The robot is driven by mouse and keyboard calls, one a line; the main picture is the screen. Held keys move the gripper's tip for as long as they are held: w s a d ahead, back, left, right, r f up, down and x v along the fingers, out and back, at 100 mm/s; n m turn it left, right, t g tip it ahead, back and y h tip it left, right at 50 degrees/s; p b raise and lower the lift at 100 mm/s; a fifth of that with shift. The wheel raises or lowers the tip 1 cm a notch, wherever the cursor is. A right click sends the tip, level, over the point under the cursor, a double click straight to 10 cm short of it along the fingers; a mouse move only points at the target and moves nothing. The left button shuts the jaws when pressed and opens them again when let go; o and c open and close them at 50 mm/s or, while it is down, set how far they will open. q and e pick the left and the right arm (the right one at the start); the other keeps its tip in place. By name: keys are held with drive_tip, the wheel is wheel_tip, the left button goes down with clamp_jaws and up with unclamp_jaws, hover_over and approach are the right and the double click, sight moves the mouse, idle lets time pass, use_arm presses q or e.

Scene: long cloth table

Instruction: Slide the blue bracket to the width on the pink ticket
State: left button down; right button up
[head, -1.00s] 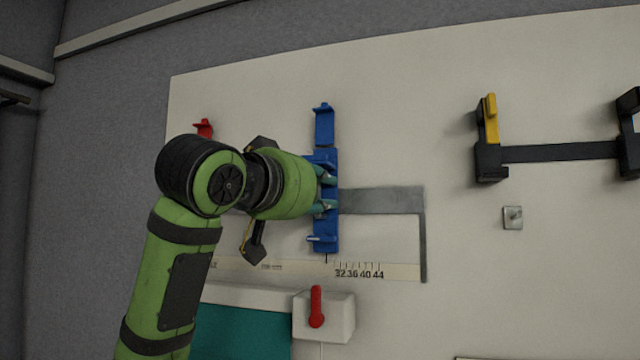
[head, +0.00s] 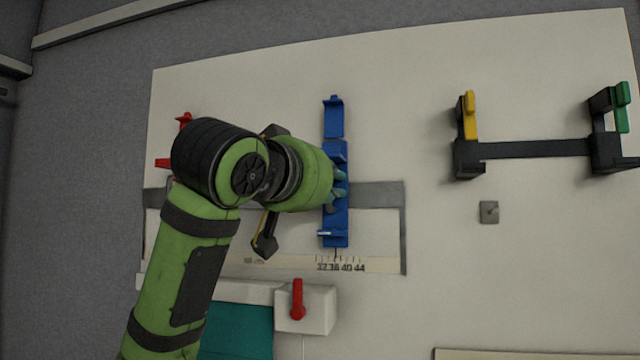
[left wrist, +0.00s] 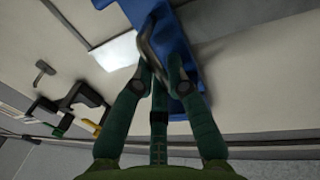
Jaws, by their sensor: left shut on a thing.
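The blue bracket (head: 338,225) stands upright on a grey horizontal rail (head: 375,195) on the pale board. My left gripper (head: 338,188) is shut on the blue bracket's middle, reaching in from the left. The left wrist view also shows the blue bracket (left wrist: 176,38) at the left gripper's fingertips (left wrist: 160,72). The bracket's lower end is just above a printed scale (head: 345,265) marked 32 to 44, at about 36; the exact reading is too small to tell. No pink ticket shows. My right gripper is not in view.
A red bracket (head: 163,163) is partly hidden behind my left arm. A white box (head: 320,310) with a red lever (head: 298,300) is below the scale. A black frame (head: 535,149) with yellow and green tabs juts out at right.

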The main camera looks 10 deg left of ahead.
use_arm(q)
drive_tip(key=c, duration=1.5)
unclamp_jaws()
drive_tip(key=shift+a, duration=0.1)
drive_tip(key=shift+w+a, duration=0.1)
drive_tip(key=shift+w, duration=0.05)
drive_tip(key=v, duration=1.2)
